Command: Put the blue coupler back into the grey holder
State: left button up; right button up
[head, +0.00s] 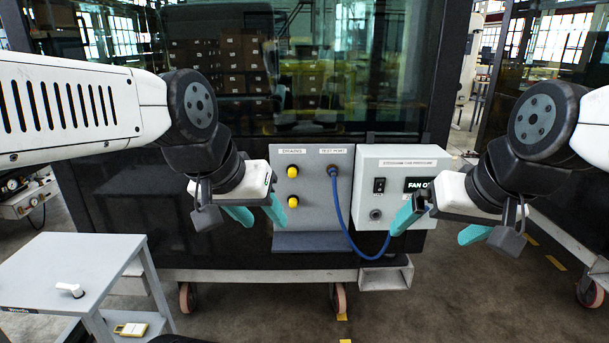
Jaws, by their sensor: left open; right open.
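My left gripper (260,218) is open and empty, in front of the panel's left edge. My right gripper (437,228) is open and empty, in front of the box's lower right.
The light grey box (367,171) has a black switch (379,185) and a "FAN" display. Two yellow knobs (292,172) are left of the coupler. A small trolley (45,262) with a white handle-like object (70,289) stands lower left. The panel has a ledge (310,242) below.

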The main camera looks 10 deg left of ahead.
aim_at(332, 170)
jog(key=i+l+u, duration=0.15)
jog(key=l+u, duration=0.3)
jog(key=l, duration=0.4)
jog(key=l+u, duration=0.45)
jog(key=l, duration=0.45)
